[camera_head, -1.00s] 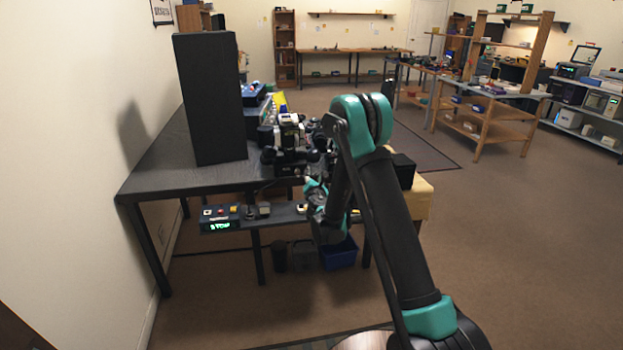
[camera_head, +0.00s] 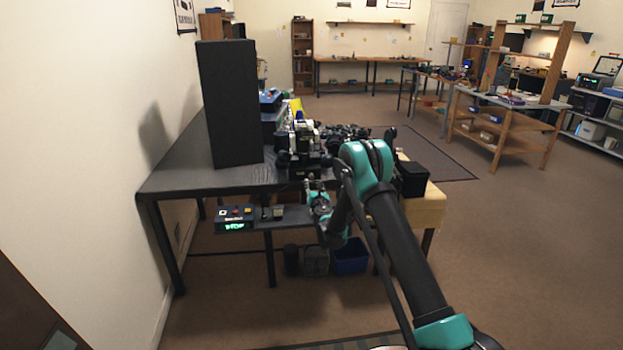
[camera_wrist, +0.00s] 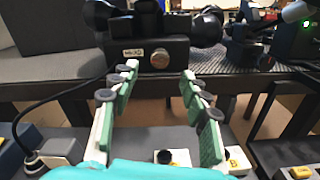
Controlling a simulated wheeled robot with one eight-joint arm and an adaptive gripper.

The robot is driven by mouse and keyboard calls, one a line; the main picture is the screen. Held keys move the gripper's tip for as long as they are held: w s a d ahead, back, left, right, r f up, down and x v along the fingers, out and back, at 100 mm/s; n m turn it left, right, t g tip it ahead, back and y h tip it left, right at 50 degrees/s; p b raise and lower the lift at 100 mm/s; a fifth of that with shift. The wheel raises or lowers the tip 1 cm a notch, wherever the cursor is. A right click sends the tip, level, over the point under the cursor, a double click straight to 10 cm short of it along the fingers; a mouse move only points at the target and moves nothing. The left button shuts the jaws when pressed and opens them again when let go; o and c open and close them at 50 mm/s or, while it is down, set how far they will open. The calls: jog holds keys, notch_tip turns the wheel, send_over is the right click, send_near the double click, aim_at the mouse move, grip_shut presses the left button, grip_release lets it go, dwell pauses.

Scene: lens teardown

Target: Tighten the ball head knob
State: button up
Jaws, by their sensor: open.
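In the wrist view a black block-like device (camera_wrist: 187,52) stands on the table edge with a small white label and a round silver knob (camera_wrist: 160,60) on its front face. This may be the ball head knob; I cannot be sure. My gripper (camera_wrist: 160,73) has its green-padded fingers spread wide and empty, with the silver knob showing between the tips and beyond them. In the head view my gripper (camera_head: 314,190) is at the table's front edge, below the dark device (camera_head: 300,150), whose knob is too small to make out.
A tall black panel (camera_head: 230,105) stands on the dark table (camera_head: 170,178) to the left. A lower shelf holds a control box with a green display (camera_head: 235,219). A black cable (camera_wrist: 62,97) runs at left in the wrist view. Bins (camera_head: 350,257) stand below.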

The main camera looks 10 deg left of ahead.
aim_at(312, 178)
jog(key=x, duration=0.8)
grip_shut()
